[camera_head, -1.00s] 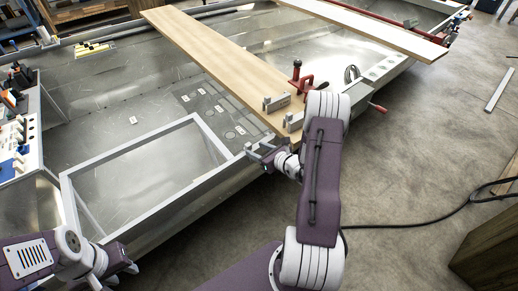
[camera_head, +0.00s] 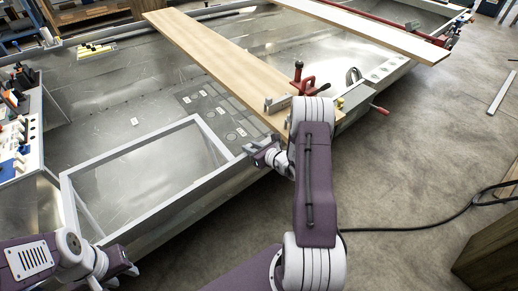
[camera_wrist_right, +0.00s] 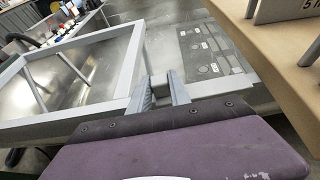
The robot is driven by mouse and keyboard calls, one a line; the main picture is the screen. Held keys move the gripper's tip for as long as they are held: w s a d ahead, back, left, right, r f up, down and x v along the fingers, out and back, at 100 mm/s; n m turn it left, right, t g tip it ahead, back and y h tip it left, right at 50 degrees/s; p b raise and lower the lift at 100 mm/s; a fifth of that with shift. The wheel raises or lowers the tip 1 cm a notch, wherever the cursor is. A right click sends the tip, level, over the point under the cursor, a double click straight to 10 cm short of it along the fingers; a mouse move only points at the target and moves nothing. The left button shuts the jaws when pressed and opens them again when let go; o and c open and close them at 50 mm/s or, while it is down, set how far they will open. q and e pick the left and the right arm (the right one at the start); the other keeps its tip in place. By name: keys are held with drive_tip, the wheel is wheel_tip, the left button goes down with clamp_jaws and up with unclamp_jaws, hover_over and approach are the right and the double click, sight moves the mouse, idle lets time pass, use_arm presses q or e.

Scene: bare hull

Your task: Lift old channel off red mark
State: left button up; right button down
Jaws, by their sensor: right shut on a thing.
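My right gripper (camera_head: 262,152) is at the near edge of the metal hull, by the right corner of a grey frame (camera_head: 150,132). In the right wrist view its two fingers (camera_wrist_right: 160,90) are close together on a grey metal piece at the rim; the piece is largely hidden, and I cannot tell whether it is the old channel or part of the rim. I make out no red mark there. My left gripper (camera_head: 120,277) is at the bottom left, its fingers apart and empty, clear of the hull.
A wooden plank (camera_head: 215,55) crosses the hull, with a grey bracket (camera_head: 277,103) and a red clamp (camera_head: 300,80) near its end. A second plank (camera_head: 370,28) lies behind. Tools stand at the left (camera_head: 20,135). A black cable (camera_head: 425,222) lies on open floor.

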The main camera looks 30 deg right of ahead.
wheel_tip(320, 180, up, 10)
drive_tip(key=p, duration=0.2)
drive_tip(key=shift+f+p, duration=0.1)
drive_tip(key=shift+p, duration=0.3)
